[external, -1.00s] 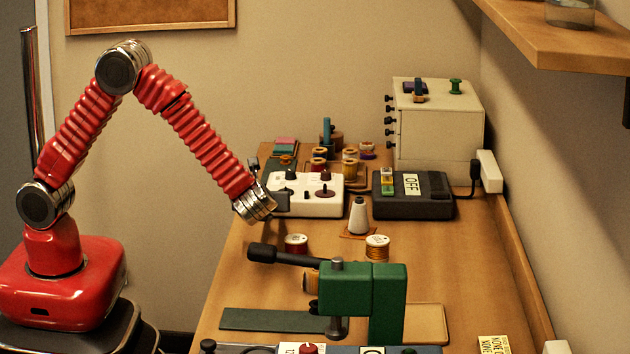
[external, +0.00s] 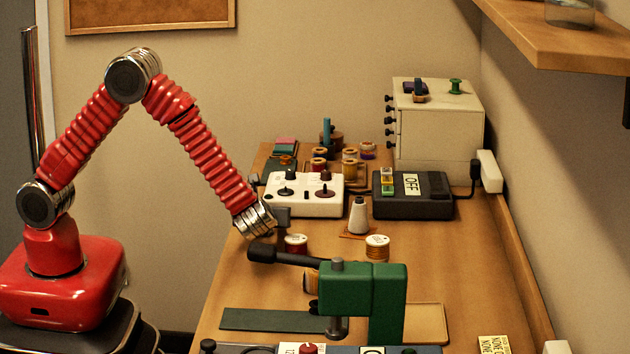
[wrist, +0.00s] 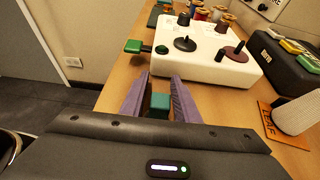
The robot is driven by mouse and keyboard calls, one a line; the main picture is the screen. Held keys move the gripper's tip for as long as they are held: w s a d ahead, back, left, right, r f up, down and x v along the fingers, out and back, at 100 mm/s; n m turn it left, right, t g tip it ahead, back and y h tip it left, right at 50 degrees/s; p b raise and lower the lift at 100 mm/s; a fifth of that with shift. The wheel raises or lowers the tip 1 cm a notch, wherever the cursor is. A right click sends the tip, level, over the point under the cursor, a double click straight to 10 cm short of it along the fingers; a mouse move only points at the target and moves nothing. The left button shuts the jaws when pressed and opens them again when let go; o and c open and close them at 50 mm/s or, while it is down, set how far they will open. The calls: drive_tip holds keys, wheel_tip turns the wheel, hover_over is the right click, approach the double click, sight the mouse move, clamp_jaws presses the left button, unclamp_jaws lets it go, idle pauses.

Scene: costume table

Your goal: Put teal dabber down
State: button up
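My gripper (wrist: 161,88) shows in the wrist view as two purple fingers with a small teal block between them, which I take to be the teal dabber (wrist: 160,102). The fingers appear closed on its sides; only its upper end shows clearly. In the external view my gripper (external: 283,216) points down to the right, low over the table's left part, in front of the white control box. The dabber cannot be made out there. A teal upright piece (external: 327,131) stands among the spools at the back.
The white box with knobs (external: 315,207) is just behind my gripper. A red spool (external: 296,244) and the black handle of the green press (external: 376,290) are close in front. A white cone (external: 358,215) and black OFF box (external: 424,207) stand to the right. Bare wood (external: 450,250) lies right.

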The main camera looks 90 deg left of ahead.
drive_tip(key=shift+o, duration=0.7)
drive_tip(key=shift+r, duration=0.1)
drive_tip(key=v, duration=1.2)
